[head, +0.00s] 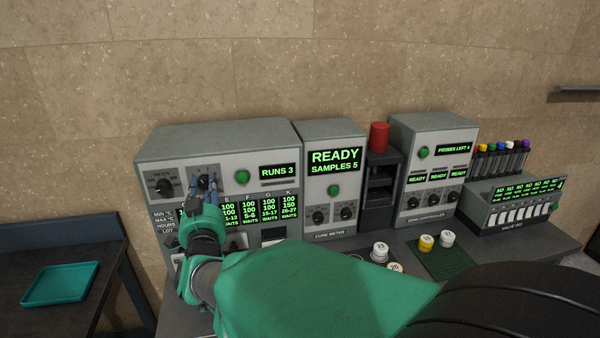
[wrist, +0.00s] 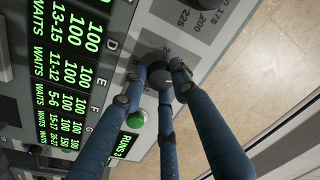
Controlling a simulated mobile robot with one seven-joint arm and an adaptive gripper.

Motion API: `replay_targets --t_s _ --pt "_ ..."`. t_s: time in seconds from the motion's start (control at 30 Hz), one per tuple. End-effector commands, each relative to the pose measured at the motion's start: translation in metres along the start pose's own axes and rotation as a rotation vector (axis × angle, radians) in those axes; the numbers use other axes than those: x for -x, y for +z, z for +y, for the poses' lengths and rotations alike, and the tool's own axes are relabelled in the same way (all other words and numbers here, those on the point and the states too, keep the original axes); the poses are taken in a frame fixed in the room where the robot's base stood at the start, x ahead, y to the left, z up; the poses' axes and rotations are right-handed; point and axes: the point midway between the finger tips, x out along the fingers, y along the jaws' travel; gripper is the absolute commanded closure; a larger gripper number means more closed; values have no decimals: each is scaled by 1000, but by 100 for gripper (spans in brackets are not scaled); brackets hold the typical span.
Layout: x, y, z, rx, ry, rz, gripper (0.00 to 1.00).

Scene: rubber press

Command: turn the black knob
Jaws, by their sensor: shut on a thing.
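The black knob (wrist: 158,77) is on the grey front panel of the left machine. In the wrist view the blue fingers of my gripper (wrist: 157,82) close around it from several sides. In the head view my gripper (head: 207,184) reaches the upper panel, to the right of another black knob (head: 165,187) with a printed scale. The fingers cover most of the gripped knob there, so its pointer cannot be read.
A green button (head: 240,177) and a RUNS 3 display (head: 278,171) sit just right of my gripper. The cure meter (head: 335,135) stands beside this machine. A teal tray (head: 60,283) lies on the left table. Numbered pots (head: 380,252) stand on the bench at right.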

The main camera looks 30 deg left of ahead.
Motion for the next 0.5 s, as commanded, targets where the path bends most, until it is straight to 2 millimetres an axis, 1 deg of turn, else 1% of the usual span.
replay_targets --t_s 0.03,0.2,0.5 --pt "-1 -6 -2 -16 -1 9 98" --pt "-1 -6 -2 -47 1 11 98" --pt "-1 -7 -2 -52 2 12 98"
